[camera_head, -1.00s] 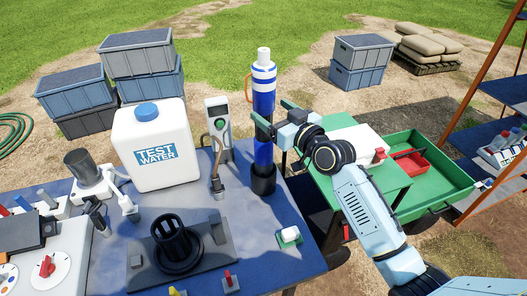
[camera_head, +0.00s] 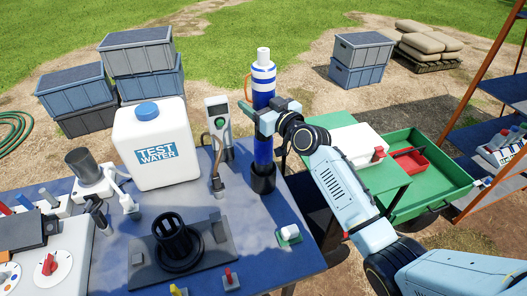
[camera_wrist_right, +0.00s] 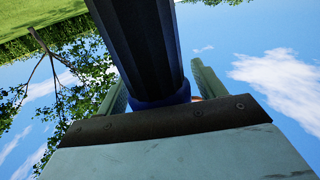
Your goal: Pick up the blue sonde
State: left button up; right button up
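The blue sonde (camera_head: 263,92) is a tall tube with white bands, a white top and an orange loop at its upper left. It stands upright in a black holder (camera_head: 263,182) at the table's right edge. My right gripper (camera_head: 262,117) is level with the middle of the sonde, its fingers on either side of the tube. In the right wrist view the sonde (camera_wrist_right: 145,45) passes between the two fingers (camera_wrist_right: 160,90), with a narrow gap at the right finger. The fingers look open. My left gripper is not in view.
A white test water container (camera_head: 155,150) and a grey handheld meter (camera_head: 219,125) stand left of the sonde. A black slotted fixture (camera_head: 175,240) is in front. A green cart (camera_head: 440,180) stands to the right beside my right arm.

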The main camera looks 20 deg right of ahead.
grip_shut()
jog(key=shift+w+r, duration=0.1)
jog(key=shift+r, duration=0.2)
